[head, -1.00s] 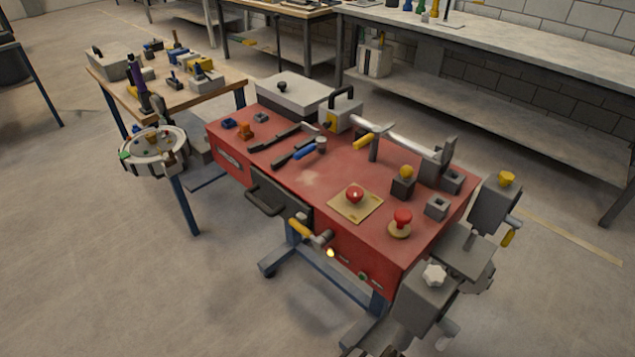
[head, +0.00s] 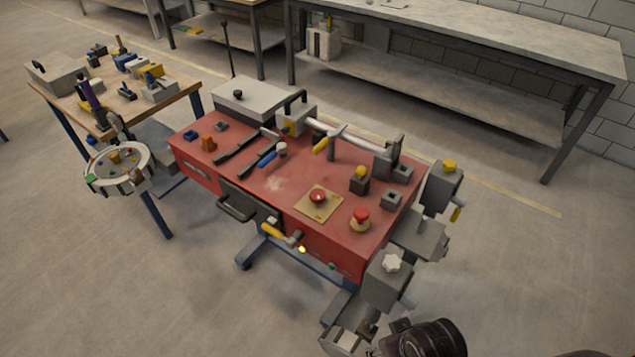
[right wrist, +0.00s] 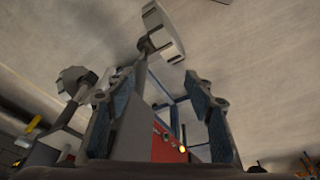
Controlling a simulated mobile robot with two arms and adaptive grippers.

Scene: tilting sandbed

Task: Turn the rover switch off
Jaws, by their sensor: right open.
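The red cart (head: 230,185) stands in the middle of the head view. Its front face carries a yellow-handled lever (head: 273,232), a small glowing light (head: 302,249) and a green button (head: 332,266). I cannot tell which part is the rover switch. In the right wrist view the glowing light (right wrist: 182,149) and green button (right wrist: 166,135) show on the red face, beyond and between my fingers. My right gripper (right wrist: 150,90) is open, with blue-padded fingers apart. A dark part of my right arm shows at the bottom right of the head view. My left gripper is not in view.
A wooden bench (head: 185,95) stands left. The floor in front is clear.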

